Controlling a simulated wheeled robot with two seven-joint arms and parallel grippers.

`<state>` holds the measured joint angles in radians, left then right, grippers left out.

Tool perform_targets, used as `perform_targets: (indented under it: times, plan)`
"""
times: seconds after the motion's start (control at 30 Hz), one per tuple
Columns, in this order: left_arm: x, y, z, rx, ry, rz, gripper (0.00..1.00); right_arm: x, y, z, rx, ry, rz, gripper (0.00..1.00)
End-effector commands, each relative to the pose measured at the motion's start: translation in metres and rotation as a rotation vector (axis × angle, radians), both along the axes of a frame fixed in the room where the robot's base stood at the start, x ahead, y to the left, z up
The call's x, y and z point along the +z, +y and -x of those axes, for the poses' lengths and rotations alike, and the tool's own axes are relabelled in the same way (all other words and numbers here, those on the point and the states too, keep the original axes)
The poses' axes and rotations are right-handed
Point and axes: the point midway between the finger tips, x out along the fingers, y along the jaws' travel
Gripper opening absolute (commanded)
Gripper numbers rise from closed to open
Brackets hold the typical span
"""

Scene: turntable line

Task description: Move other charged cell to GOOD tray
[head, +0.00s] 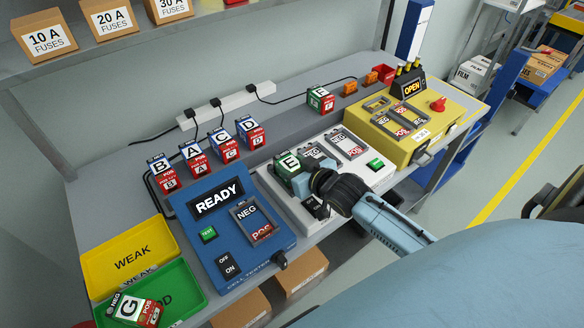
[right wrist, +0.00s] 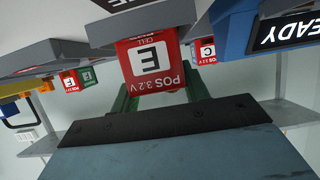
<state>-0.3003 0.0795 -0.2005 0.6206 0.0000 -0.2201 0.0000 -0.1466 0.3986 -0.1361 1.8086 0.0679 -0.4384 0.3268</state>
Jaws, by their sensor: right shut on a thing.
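Cell E (head: 287,166), green and red with a white letter label, is at the left end of the white charger (head: 380,178). My right gripper (head: 302,182) is shut on it. Cell E (right wrist: 152,62) fills the middle of the right wrist view, between the green fingers; I cannot tell whether its end is in a bay or just clear. The green GOOD tray (head: 188,298) is at the front left, partly lettered over by cell G (head: 132,308), which lies tilted in it. My left gripper is not in view.
The yellow WEAK tray (head: 105,247) adjoins the GOOD tray. The blue cell tester (head: 212,228) showing READY stands between trays and charger, its slot empty. Cells B (head: 162,172), A, C and D stand behind it. Cell F (head: 320,100) stands behind the charger; a yellow box (head: 455,115) is to the right.

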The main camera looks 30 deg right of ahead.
Motion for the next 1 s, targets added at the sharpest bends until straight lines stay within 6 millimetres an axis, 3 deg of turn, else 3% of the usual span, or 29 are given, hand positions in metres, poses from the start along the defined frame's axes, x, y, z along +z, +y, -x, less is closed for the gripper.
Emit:
perform_targets:
  times: [0.5,0.77,0.87,1.0]
  plan:
    - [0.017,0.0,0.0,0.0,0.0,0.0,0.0,0.089,0.0,-0.001,0.002,-0.01,0.001,0.04]
    - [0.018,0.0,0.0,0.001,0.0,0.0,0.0,0.102,0.002,-0.001,0.001,-0.007,0.0,0.04]
    - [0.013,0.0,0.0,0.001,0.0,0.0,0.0,0.103,0.016,0.004,0.005,-0.005,0.001,0.04]
    - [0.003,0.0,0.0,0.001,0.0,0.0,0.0,0.112,0.052,0.018,-0.004,-0.002,0.006,0.04]
